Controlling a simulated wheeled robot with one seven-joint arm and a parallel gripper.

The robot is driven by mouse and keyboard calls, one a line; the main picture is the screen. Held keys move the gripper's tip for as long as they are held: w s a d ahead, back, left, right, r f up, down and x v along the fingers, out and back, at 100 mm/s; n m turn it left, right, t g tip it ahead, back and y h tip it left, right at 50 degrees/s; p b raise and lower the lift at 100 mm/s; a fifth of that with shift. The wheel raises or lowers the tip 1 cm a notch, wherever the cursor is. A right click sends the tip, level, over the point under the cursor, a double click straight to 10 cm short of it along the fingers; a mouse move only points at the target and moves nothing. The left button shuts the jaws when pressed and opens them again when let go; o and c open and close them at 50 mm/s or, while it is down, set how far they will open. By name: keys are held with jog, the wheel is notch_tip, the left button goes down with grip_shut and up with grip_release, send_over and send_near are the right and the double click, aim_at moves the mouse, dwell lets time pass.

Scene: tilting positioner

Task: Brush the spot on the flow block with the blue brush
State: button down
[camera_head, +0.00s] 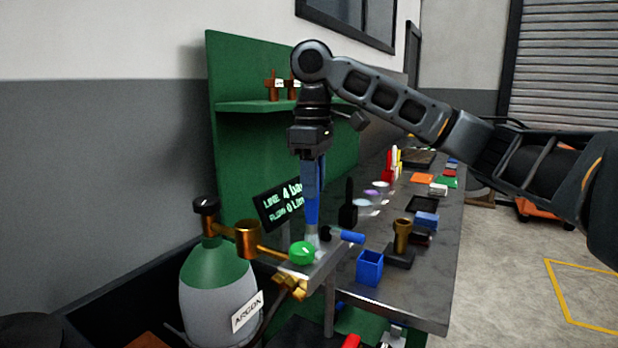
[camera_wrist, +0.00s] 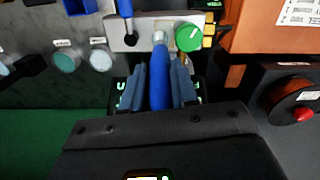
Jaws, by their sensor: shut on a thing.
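My gripper (camera_head: 311,160) points down and is shut on the blue brush (camera_head: 312,200). In the wrist view the blue handle (camera_wrist: 160,88) lies between the two fingers. The pale bristle end (camera_head: 312,238) is at the top of the grey flow block (camera_head: 322,268), beside its green knob (camera_head: 301,253). In the wrist view the bristle end (camera_wrist: 159,38) overlaps the block (camera_wrist: 145,22), just left of the green knob (camera_wrist: 189,38). I cannot tell whether the bristles touch the block. I cannot make out the spot.
A blue lever (camera_head: 350,237) sticks out right of the brush. A display (camera_head: 280,204) stands close behind left. An argon bottle (camera_head: 220,290) is at left. The bench (camera_head: 425,290) holds a blue cup (camera_head: 369,268), a brass piece (camera_head: 402,236) and several small items.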

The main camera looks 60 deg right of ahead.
jog(key=shift+s, duration=0.4)
jog(key=shift+s+a+f+p, duration=0.15)
jog(key=shift+s+p, duration=0.35)
jog(key=shift+s, duration=0.45)
jog(key=shift+w, duration=0.1)
